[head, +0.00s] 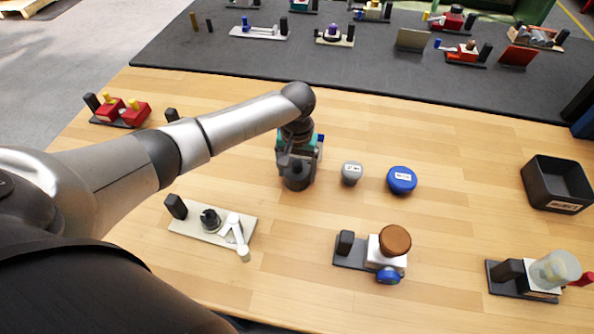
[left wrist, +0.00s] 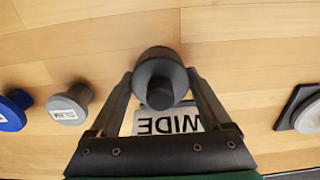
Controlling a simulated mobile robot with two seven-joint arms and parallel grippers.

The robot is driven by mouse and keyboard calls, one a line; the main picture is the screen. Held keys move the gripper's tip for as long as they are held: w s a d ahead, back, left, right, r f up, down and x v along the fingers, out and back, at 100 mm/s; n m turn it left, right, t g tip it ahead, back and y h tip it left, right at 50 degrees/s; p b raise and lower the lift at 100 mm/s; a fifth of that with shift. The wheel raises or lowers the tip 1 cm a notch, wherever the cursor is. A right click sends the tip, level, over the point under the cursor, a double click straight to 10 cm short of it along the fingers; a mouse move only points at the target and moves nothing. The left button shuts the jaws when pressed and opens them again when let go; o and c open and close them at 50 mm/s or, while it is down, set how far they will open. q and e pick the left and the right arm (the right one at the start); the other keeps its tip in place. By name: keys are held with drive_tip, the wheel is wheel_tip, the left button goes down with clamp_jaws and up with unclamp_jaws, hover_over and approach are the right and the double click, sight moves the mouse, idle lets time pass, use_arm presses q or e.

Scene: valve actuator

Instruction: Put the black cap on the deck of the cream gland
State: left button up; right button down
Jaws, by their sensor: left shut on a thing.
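My left gripper (head: 297,168) is shut on the black cap (head: 298,180), above the middle of the wooden table. In the left wrist view the black cap (left wrist: 160,70) sits between the two fingers (left wrist: 160,95), its round stem end facing the camera. A white "WIDE" label shows behind it, upside down. In the head view a cream plate (head: 190,228) at front left carries a black post, a dark round fitting (head: 210,219) and a white lever (head: 236,235). I cannot tell for sure that this is the cream gland. My right gripper is not in view.
A grey cap (head: 351,173) and a blue cap (head: 402,180) stand right of the gripper. A brown-topped unit (head: 395,240) and a clear-topped unit (head: 555,270) stand at front right. A black bin (head: 557,180) is far right. My arm partly hides a unit with a black post (head: 172,115).

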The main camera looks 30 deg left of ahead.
use_arm(q)
drive_tip(key=c, duration=0.5)
drive_tip(key=shift+o, duration=0.2)
drive_tip(key=shift+r, duration=0.15)
